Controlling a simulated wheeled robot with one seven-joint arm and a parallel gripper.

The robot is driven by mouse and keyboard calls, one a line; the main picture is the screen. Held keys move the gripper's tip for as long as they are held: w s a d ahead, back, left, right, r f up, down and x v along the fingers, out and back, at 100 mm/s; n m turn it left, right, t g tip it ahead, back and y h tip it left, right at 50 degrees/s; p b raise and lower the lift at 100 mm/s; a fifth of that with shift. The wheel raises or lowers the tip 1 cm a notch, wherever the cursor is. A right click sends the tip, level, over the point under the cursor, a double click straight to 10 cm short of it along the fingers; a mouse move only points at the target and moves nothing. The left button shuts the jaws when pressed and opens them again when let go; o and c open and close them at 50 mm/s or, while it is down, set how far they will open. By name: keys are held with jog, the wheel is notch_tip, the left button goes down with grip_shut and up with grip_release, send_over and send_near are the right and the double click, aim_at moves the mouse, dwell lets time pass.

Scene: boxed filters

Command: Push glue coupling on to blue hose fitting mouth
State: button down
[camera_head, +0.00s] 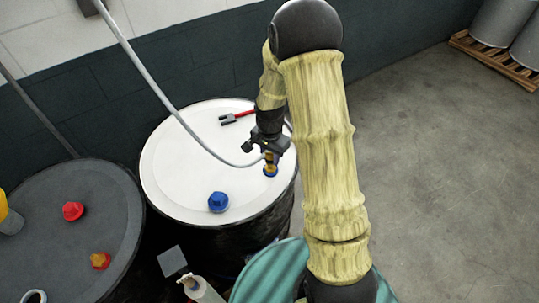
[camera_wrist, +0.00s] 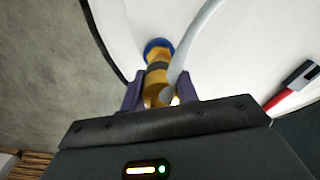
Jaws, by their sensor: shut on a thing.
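My gripper (camera_head: 268,150) is over the right part of a white drum lid, pointing down. In the wrist view its two purple fingers (camera_wrist: 160,92) are shut on the yellow glue coupling (camera_wrist: 156,88), which has a pale grey hose (camera_wrist: 192,52) running from it. Beyond a dark band is more yellow, then the blue hose fitting (camera_wrist: 157,45) on the lid. In the head view the blue fitting (camera_head: 270,173) shows just under the gripper. The coupling is in line with the fitting and appears to meet it; I cannot tell how far it is pushed on.
The white drum lid (camera_head: 175,150) also bears a blue cap (camera_head: 218,202) and a red-handled tool (camera_head: 238,117). A dark drum (camera_head: 60,240) with red and orange caps stands at left. The grey hose (camera_head: 155,85) hangs from the upper left. Open floor lies at right.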

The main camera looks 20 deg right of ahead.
aim_at(270, 162)
jog(key=shift+f+b, duration=1.2)
jog(key=shift+f, duration=0.45)
jog(key=c, duration=1)
grip_release()
jog(key=shift+o, duration=0.2)
jog(key=shift+r, duration=0.1)
notch_tip(270, 162, up, 17)
jog(key=b, duration=0.3)
jog(key=shift+r+b, duration=0.15)
jog(key=shift+b, duration=0.2)
jog(key=shift+s+a, duration=0.1)
